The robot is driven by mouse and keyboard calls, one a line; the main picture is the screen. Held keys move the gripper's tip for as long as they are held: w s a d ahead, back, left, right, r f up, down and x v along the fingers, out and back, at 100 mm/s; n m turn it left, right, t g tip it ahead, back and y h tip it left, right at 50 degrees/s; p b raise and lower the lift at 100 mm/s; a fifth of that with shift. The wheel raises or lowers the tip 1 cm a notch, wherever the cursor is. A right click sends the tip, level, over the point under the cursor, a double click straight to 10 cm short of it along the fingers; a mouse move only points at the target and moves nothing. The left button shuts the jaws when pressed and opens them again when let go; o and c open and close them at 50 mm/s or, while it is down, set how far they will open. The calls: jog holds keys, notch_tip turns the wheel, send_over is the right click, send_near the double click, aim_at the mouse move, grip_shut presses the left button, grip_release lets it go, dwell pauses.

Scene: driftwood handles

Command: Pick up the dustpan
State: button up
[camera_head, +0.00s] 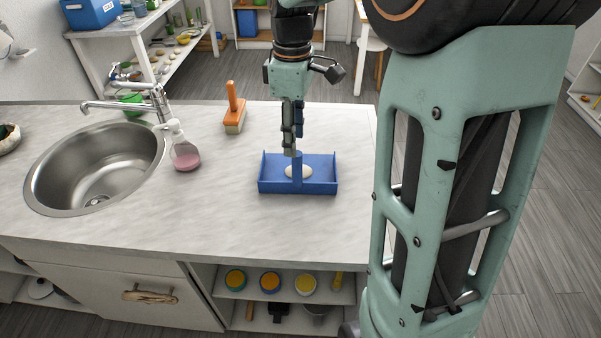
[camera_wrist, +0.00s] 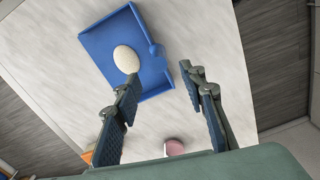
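The dustpan also shows in the wrist view (camera_wrist: 103,45), with the oval object (camera_wrist: 126,59) inside. My gripper (camera_head: 291,150) points down just above the dustpan, close to the top of the handle. In the wrist view my gripper (camera_wrist: 159,75) has its two fingers spread wide with nothing gripped between them. I cannot tell whether a finger touches the dustpan.
An orange-handled brush (camera_head: 234,112) stands on the counter behind and left of the dustpan. A soap bottle (camera_head: 184,150) with pink liquid stands beside the steel sink (camera_head: 95,165) and its faucet (camera_head: 130,105). The counter in front of the dustpan is clear.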

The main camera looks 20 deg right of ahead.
aim_at(297, 159)
jog(key=shift+s+d+f+p, duration=0.1)
jog(key=shift+d+f+p, duration=0.1)
jog(key=shift+f, duration=1.6)
jog(key=shift+d+f+p, duration=0.1)
jog(key=shift+f+p, duration=0.1)
jog(key=shift+f, duration=1.55)
grip_shut()
jog(key=shift+r, duration=0.1)
